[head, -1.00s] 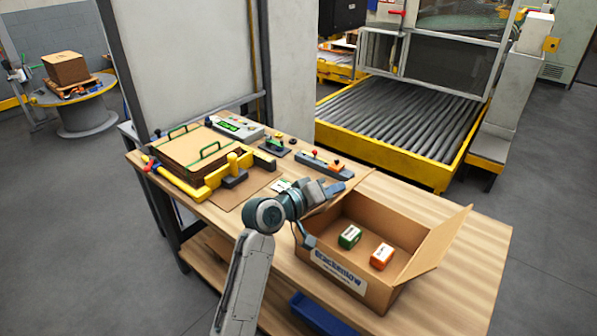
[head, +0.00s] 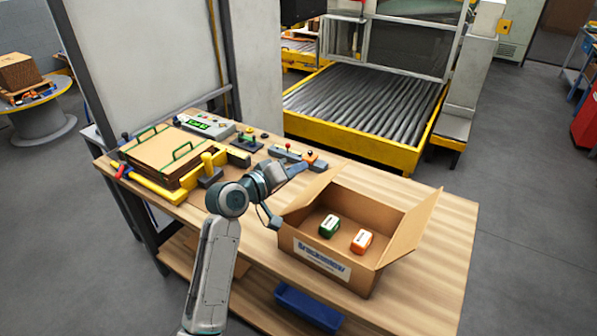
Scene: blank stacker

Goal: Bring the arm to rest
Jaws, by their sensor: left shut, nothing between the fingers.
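My left arm reaches in from the bottom, and its left gripper (head: 296,170) is over the wooden table (head: 440,245), at the left rear of the open cardboard box. The gripper looks shut and empty, though its fingertips are small and hard to make out against the table. The cardboard box (head: 370,262) stands open with its flaps out. My right gripper is out of view.
A stack of cardboard sheets (head: 166,152) sits in a yellow fixture (head: 165,190) on the table's left. A blue bin (head: 308,306) is below the table. The table's right end is clear. A roller conveyor (head: 360,105) lies behind.

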